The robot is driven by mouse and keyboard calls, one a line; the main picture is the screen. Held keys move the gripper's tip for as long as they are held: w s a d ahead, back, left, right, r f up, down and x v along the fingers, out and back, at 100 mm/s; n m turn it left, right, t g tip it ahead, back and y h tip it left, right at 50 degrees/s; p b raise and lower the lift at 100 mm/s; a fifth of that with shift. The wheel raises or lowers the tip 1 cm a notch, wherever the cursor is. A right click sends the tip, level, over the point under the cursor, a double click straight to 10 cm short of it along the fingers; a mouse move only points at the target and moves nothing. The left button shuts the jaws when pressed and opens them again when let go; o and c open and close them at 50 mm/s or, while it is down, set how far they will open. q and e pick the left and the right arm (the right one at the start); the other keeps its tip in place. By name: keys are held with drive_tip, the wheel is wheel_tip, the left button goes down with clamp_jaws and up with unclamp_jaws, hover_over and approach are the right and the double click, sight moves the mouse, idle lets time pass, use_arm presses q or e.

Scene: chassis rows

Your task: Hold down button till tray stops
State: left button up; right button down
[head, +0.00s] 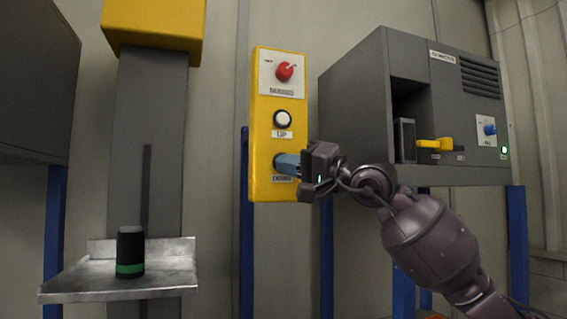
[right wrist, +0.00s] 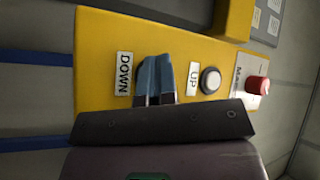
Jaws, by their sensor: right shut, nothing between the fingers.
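A yellow control panel (head: 264,105) carries a red selector knob (head: 285,71) at the top and a white UP button (head: 282,119) below it. My right gripper (head: 283,163) is shut and empty, its blue fingertips at the spot above the DOWN label. The fingertips hide the DOWN button, so I cannot tell how far it is pressed. In the right wrist view the fingertips (right wrist: 155,76) lie against the panel (right wrist: 95,50) between the DOWN and UP labels. The metal tray (head: 172,272) is low on the grey column, at lower left. My left gripper is not in view.
A black canister (head: 130,251) with a green band stands upright on the tray. The grey column (head: 150,110) has a yellow head above. A grey cabinet (head: 355,110) on blue legs stands right of the panel, with a yellow handle and a lit green lamp.

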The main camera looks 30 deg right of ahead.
idle(2.3)
idle(0.8)
drive_tip(key=shift+s, duration=0.1)
drive_tip(key=shift+s+a+b, duration=0.2)
drive_tip(key=shift+s+b, duration=0.2)
drive_tip(key=shift+s, duration=0.3)
